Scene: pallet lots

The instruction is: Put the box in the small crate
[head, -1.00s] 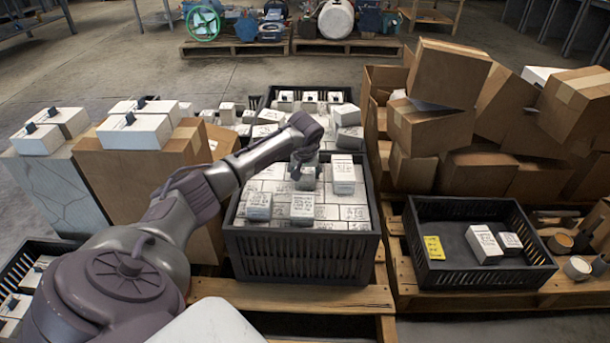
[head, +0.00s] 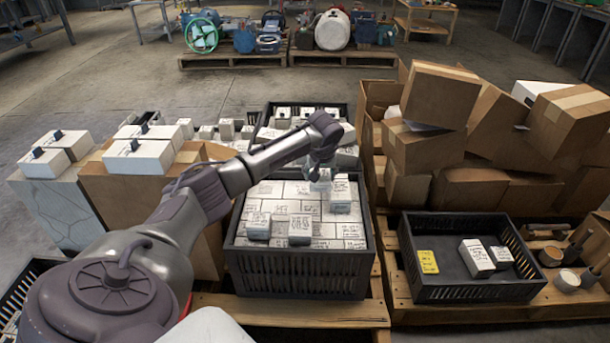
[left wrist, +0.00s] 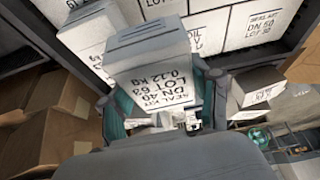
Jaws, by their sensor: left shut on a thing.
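My left gripper (head: 321,168) is shut on a white box (head: 320,181) above the big black crate (head: 296,272). In the left wrist view the box (left wrist: 152,62) sits between the two fingers, its label reading SEAL KIT DN 40 LOT 63. The gripper hides part of the box in the head view. The small black crate (head: 478,294) stands at the right on a pallet, with a yellow label (head: 427,262) at its left end. Two white boxes (head: 477,258) lie inside it, right of the label. My right gripper is not in view.
The big crate holds a layer of white boxes, with several standing on top (head: 300,229). Brown cartons (head: 425,150) pile up behind the small crate. Cylindrical parts (head: 567,280) lie right of it. Box-topped cartons (head: 135,190) stand left.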

